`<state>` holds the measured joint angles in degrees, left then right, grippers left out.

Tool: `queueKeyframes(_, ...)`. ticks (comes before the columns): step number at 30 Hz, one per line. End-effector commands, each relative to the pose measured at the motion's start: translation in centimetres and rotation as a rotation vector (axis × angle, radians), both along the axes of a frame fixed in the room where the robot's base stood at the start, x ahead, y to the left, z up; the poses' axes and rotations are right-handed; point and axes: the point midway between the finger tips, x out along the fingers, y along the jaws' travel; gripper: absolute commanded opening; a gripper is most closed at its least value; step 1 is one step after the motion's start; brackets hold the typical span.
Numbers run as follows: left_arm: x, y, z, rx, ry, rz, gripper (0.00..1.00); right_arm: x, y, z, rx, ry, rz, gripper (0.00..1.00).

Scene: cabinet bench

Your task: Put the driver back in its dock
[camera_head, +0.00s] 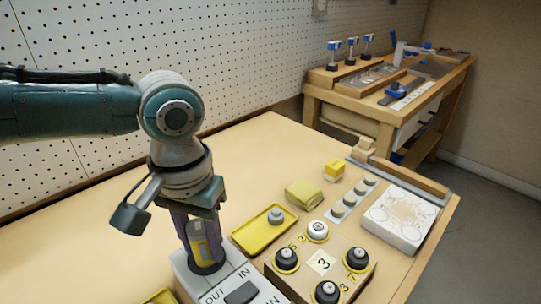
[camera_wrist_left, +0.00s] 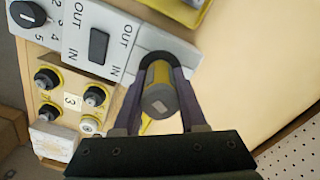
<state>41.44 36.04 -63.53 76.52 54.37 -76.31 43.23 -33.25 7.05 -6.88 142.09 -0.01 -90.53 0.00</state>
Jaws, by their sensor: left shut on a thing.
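The driver (camera_head: 199,243), a yellow and grey cylinder, stands roughly upright between the fingers of my left gripper (camera_head: 203,248). In the left wrist view the gripper (camera_wrist_left: 160,112) is shut on the driver (camera_wrist_left: 160,90), whose grey end faces the camera. Below it is a light grey block with OUT and IN markings (camera_head: 188,276), which has a dark round ring (camera_head: 209,268) at one end. The driver's lower end is at this ring; I cannot tell how deep it sits. The block also shows in the left wrist view (camera_wrist_left: 120,28). My right gripper is not in view.
A wooden panel (camera_head: 275,276) with several round knobs stands right of the block. A yellow tray (camera_head: 248,238) with a grey weight, yellow blocks (camera_head: 304,194) and a white slab (camera_head: 398,217) lie beyond. The pegboard wall (camera_head: 240,60) borders the bench.

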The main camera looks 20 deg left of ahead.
Motion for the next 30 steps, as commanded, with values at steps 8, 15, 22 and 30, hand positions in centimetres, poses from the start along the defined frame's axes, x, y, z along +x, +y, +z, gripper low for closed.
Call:
queueKeyframes(8, 0.01, -0.05, -0.02, -0.001, 0.0, 0.0, 0.0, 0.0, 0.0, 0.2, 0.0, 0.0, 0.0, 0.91)
queueKeyframes(15, 0.01, -0.07, -0.28, -0.001, 0.0, 0.0, 0.0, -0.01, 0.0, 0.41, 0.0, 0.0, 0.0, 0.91)
queueKeyframes(22, 0.01, -0.03, -0.32, 0.0, 0.0, 0.0, 0.0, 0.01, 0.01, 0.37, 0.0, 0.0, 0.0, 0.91)
queueKeyframes(30, -0.01, -0.02, -0.33, 0.0, 0.0, 0.0, 0.69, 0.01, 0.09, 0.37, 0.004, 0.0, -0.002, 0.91)
